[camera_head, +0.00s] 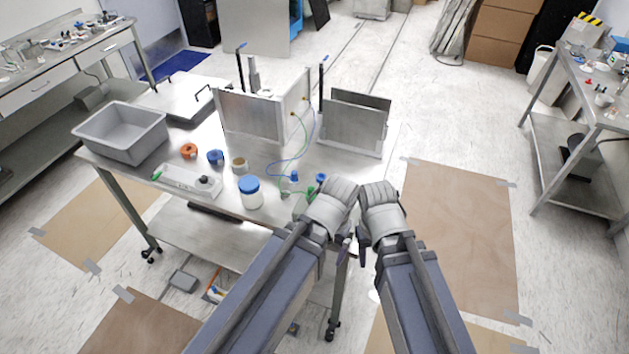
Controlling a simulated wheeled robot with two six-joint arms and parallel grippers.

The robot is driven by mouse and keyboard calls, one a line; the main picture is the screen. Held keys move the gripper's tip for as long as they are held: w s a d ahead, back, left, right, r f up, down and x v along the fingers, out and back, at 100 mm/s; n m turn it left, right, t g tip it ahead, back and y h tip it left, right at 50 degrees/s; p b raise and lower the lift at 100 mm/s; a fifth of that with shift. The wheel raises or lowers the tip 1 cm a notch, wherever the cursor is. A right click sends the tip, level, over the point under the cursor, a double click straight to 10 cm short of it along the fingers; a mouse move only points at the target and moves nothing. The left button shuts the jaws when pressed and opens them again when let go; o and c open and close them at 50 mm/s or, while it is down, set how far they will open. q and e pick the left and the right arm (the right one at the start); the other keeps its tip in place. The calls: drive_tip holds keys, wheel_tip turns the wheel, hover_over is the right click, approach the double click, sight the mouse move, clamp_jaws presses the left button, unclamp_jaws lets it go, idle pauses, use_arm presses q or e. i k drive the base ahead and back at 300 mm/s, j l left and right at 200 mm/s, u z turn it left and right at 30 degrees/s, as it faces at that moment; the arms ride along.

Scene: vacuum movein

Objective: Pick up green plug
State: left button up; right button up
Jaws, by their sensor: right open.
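A small green plug (309,192) is near the front right part of the steel table (262,180), close to my left wrist, which partly hides that spot. A green cable runs from the metal box towards it. My left gripper is mostly hidden by its own wrist, so its fingers cannot be made out. My right gripper (353,247) shows as dark fingers below the wrists, just off the table's front right corner. It is open and apart from the plug.
Blue plugs (294,177) lie near the green one. The open metal box (252,117) is behind.

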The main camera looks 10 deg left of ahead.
sight(311, 189)
drive_tip(key=j+z, duration=0.45)
drive_tip(key=j, duration=0.2)
drive_tip(key=j+z, duration=0.45)
drive_tip(key=j, duration=0.2)
